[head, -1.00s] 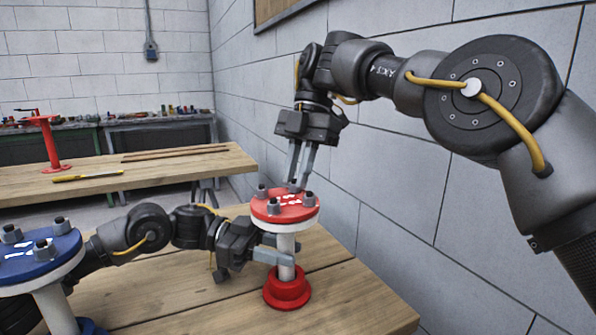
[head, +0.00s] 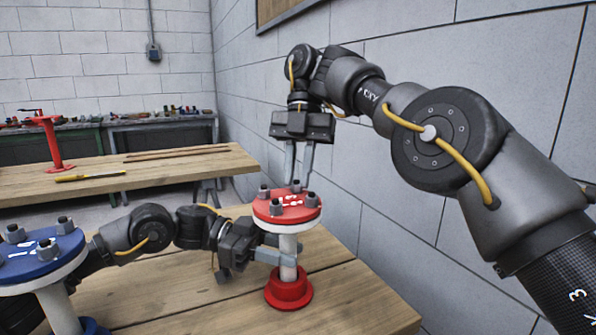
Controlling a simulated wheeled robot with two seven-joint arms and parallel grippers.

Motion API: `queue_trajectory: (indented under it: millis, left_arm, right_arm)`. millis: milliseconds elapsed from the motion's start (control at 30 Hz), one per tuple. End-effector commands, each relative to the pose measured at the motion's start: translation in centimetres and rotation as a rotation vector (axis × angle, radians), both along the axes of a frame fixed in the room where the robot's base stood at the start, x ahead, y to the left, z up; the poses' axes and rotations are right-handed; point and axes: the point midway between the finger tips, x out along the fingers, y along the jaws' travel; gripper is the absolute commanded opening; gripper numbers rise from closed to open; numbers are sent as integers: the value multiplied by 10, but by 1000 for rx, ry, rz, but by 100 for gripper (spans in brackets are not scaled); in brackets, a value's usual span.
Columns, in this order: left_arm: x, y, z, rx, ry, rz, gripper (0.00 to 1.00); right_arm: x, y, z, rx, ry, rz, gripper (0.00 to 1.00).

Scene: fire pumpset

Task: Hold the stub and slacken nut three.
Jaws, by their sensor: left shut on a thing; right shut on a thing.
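The stub is a white pipe (head: 288,243) with a red flange (head: 287,216) on top and a red base (head: 288,292) on the wooden bench. Several grey nuts stand around the flange's top, with white marks too small to read. My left gripper (head: 287,257) comes in from the left and is shut on the white pipe below the flange. My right gripper (head: 297,184) points down from above, its fingers shut on the far nut (head: 296,187). The fingers partly hide that nut, and I cannot read its number.
A blue flange (head: 38,254) on a white pipe stands at the left. The wooden bench (head: 345,285) is clear right of the stub. A grey block wall rises close on the right. A second table behind holds a red stand (head: 51,145) and a yellow tool (head: 90,176).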

Motion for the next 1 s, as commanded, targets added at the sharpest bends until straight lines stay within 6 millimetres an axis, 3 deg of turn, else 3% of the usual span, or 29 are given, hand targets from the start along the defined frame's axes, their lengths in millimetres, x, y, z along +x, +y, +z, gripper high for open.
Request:
queue_trajectory:
  millis: [133, 167, 300, 1000]
  left_arm:
    - [-1, 0, -1, 2, 2, -2, 12]
    - [-1, 0, -1, 2, 2, -2, 12]
    - [-1, 0, -1, 1, 1, -2, 12]
    - [0, 0, -1, 1, 1, -1, 12]
  right_arm:
    - [0, 0, 0, 1, -1, -2, 0]
    - [0, 0, 0, 1, -1, -2, 20]
    - [0, 0, 0, 1, -1, -2, 38]
    - [-1, -1, 1, 0, 1, -72, 39]
